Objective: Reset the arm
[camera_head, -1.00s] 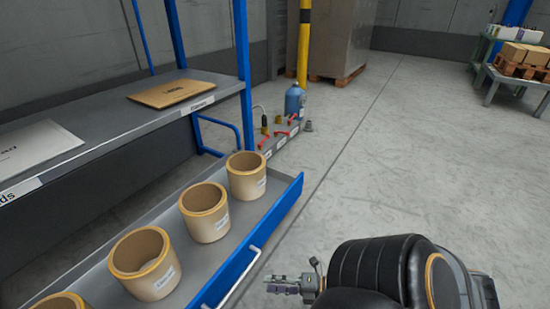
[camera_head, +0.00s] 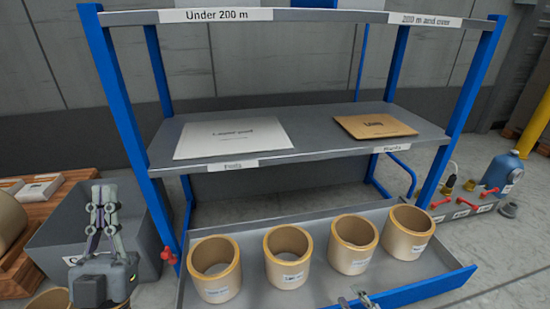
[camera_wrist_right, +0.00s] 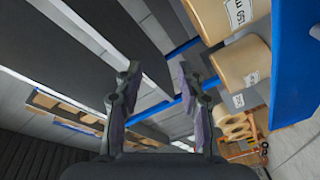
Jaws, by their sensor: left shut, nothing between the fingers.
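My left gripper (camera_head: 104,192) is at the left of the head view, in front of a grey bin. It points upward with its fingers together and holds nothing. My right gripper (camera_head: 354,300) shows only in part at the bottom edge of the head view, near the front of the drawer. In the right wrist view its two fingers (camera_wrist_right: 160,95) stand apart with nothing held between them.
A blue-framed rack has an open drawer (camera_head: 440,282) holding several tan rolls (camera_head: 288,257). Its middle shelf (camera_head: 310,133) carries a white sheet (camera_head: 232,137) and a brown envelope (camera_head: 375,127). A grey bin (camera_head: 70,232) stands left, valves and a blue bottle (camera_head: 500,172) right.

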